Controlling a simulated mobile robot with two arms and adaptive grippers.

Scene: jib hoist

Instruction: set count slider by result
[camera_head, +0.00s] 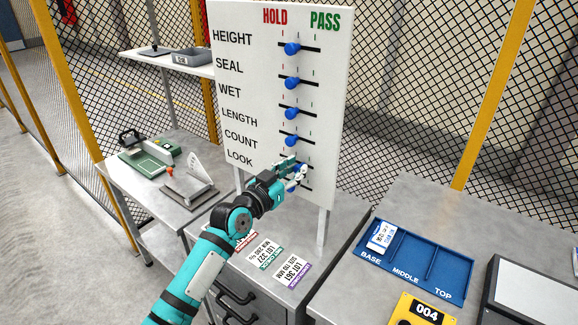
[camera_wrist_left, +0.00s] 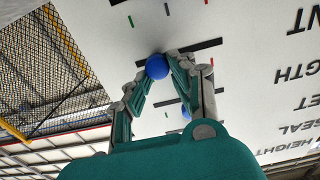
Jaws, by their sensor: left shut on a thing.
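A white board (camera_head: 235,95) stands on the bench, with HOLD and PASS columns and a row of labelled sliders. My left gripper (camera_head: 297,171) is at the COUNT row, shut on the blue COUNT knob, which also shows between the fingertips in the left wrist view (camera_wrist_left: 157,67). This knob is right of the others, toward PASS. The LOOK knob (camera_head: 291,188) is partly hidden by the gripper. My right gripper is out of view.
Printed LOT cards (camera_head: 291,268) lie on the bench below the board. A metal fixture (camera_head: 190,186) stands at left. Mesh fencing is behind.

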